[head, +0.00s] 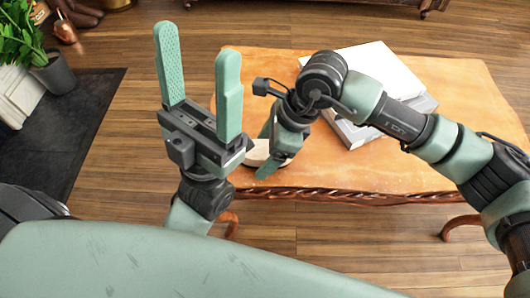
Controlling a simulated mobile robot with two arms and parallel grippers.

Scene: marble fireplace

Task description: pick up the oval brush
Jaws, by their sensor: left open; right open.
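A pale rounded thing with a darker lower edge, likely the oval brush (257,153), lies near the front left edge of the wooden table (460,88). It is mostly hidden behind my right gripper. My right gripper (266,150) points down and left over that spot, with its green fingers apart. I cannot tell whether the brush is between the fingers or touching them. My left gripper (197,48) is open and empty, its two green fingers pointing up, in front of the table's left side.
White books (362,62) lie stacked on the table behind my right arm. A potted plant (55,73) stands at the far left by a dark hearth slab (75,125). Bare wood floor lies left of the table. The table's left back top is clear.

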